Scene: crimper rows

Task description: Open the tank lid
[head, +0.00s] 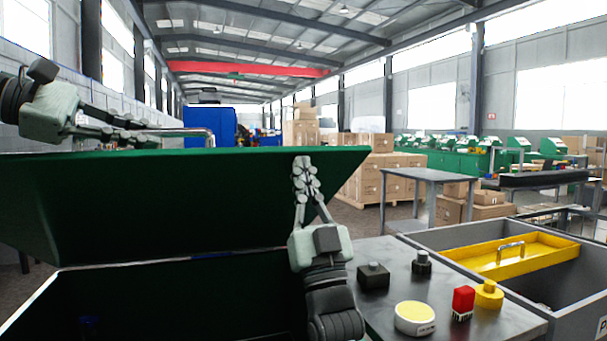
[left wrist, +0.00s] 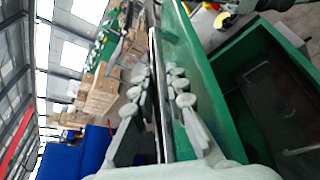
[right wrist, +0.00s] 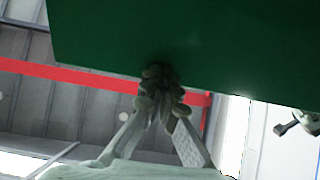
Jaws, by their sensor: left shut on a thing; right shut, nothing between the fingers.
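The green tank lid (head: 190,195) is raised and tilted above the dark tank opening (head: 180,300). A metal bar handle (head: 209,138) runs along the lid's far upper side. My left gripper (head: 130,135) is shut on this handle; the left wrist view shows the bar (left wrist: 157,90) between its fingers, with the open tank (left wrist: 275,100) to the right. My right gripper (head: 304,165) is shut and empty, fingertips up, in front of the lid's near face. In the right wrist view its fingertips (right wrist: 160,80) are at the green lid surface (right wrist: 200,45); whether they touch is unclear.
Right of the tank, a grey worktop (head: 390,255) holds a yellow round button (head: 415,317), a red block (head: 463,300) and dark blocks. A grey bin with a yellow tray (head: 510,257) stands beyond. Stacked cartons (head: 385,175) and a table (head: 430,175) are farther back.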

